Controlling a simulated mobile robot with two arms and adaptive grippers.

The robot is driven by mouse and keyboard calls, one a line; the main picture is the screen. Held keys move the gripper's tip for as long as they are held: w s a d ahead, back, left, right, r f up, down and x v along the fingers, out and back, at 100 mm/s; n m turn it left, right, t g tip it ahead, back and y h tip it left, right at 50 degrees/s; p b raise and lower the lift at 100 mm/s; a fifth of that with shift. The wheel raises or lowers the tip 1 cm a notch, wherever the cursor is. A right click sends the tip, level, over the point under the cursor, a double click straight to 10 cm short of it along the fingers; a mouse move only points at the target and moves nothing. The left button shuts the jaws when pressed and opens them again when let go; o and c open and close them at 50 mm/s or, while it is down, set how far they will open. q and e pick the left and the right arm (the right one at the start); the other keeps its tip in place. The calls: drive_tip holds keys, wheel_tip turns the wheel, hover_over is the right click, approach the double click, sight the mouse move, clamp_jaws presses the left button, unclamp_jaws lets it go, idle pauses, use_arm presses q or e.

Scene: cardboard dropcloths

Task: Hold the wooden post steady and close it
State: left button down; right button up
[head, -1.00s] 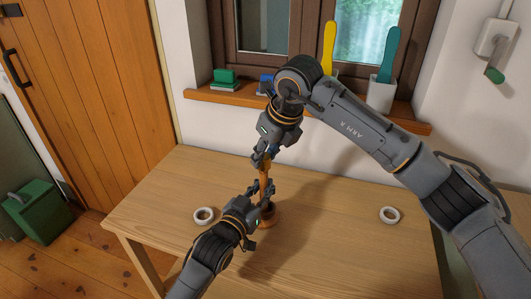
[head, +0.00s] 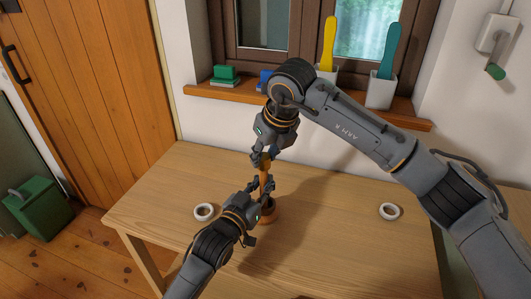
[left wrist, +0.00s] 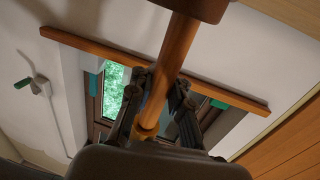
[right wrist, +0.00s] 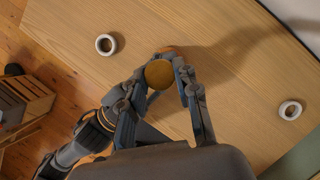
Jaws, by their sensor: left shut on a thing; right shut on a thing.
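The wooden post (head: 264,186) stands upright on the table, with a round wooden base (head: 268,212). My left gripper (head: 262,186) is shut on the post's shaft from the lower left. The left wrist view shows the shaft (left wrist: 174,55) between its fingers, picture upside down, with the dark base at the top edge. My right gripper (head: 264,158) is above it, pointing down, and is shut on the post's upper end. In the right wrist view the round wooden top (right wrist: 158,74) sits at its fingers. The exact contact there is partly hidden by the fingers.
White tape rings lie on the table, one to the left (head: 204,212) and one to the right (head: 389,212). The windowsill (head: 213,94) behind holds green and blue blocks and white cups with yellow and teal tools. A green box (head: 40,210) stands on the floor at left.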

drive_tip(key=m+h, duration=0.1)
drive_tip(key=m, duration=0.1)
drive_tip(key=m+h, duration=0.1)
drive_tip(key=m, duration=0.2)
drive_tip(key=shift+a+t, duration=0.2)
drive_tip(key=shift+t, duration=0.1)
drive_tip(key=m+h, duration=0.1)
drive_tip(key=m, duration=0.2)
drive_tip(key=m+h, duration=0.1)
drive_tip(key=m, duration=0.2)
drive_tip(key=shift+a, duration=0.2)
drive_tip(key=m+g+h, duration=0.1)
drive_tip(key=m, duration=0.2)
drive_tip(key=m+g+h, duration=0.1)
drive_tip(key=m, duration=0.3)
drive_tip(key=shift+w+a, duration=0.15)
drive_tip(key=m+g, duration=0.1)
drive_tip(key=m, duration=0.1)
drive_tip(key=m+h, duration=0.1)
drive_tip(key=m, duration=0.1)
drive_tip(key=shift+w+g, duration=0.15)
drive_tip(key=shift+g, duration=0.25)
drive_tip(key=shift+m+g, duration=0.4)
drive_tip(key=shift+m, duration=0.9)
drive_tip(key=o, duration=0.9)
